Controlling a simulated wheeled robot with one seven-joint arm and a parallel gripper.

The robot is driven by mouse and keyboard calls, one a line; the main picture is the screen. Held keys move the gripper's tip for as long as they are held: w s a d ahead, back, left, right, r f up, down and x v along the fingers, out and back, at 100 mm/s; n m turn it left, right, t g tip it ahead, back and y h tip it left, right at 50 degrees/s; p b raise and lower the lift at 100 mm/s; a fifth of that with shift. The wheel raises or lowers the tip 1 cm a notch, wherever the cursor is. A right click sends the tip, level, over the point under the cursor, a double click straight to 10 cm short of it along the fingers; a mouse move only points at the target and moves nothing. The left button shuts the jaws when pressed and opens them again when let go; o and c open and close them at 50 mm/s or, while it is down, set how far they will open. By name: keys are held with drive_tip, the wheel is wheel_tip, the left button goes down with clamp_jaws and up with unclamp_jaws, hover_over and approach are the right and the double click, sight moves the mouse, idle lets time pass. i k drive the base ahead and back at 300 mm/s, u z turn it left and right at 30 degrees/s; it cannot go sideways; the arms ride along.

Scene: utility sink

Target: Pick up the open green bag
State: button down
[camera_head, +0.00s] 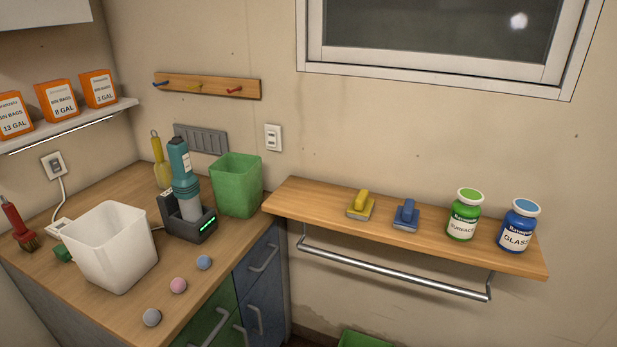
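An open-topped green container (237,186) stands upright at the back right corner of the wooden counter. It looks like a small square bin; I cannot tell whether it is a bag. Another green thing (364,341) shows only its upper edge at the bottom of the picture, below the wall shelf. The rest of it is cut off, so I cannot tell what it is. My gripper is not in view.
A white bin (110,248), a teal handheld device in a dark dock (189,224) and several small balls occupy the counter (134,316). The wooden wall shelf (330,206) holds two brushes and two jars, with a metal rail (390,275) below.

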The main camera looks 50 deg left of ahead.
sight(237, 179)
drive_tip(key=u, duration=1.9)
drive_tip(key=i, duration=1.45)
drive_tip(key=u, duration=0.9)
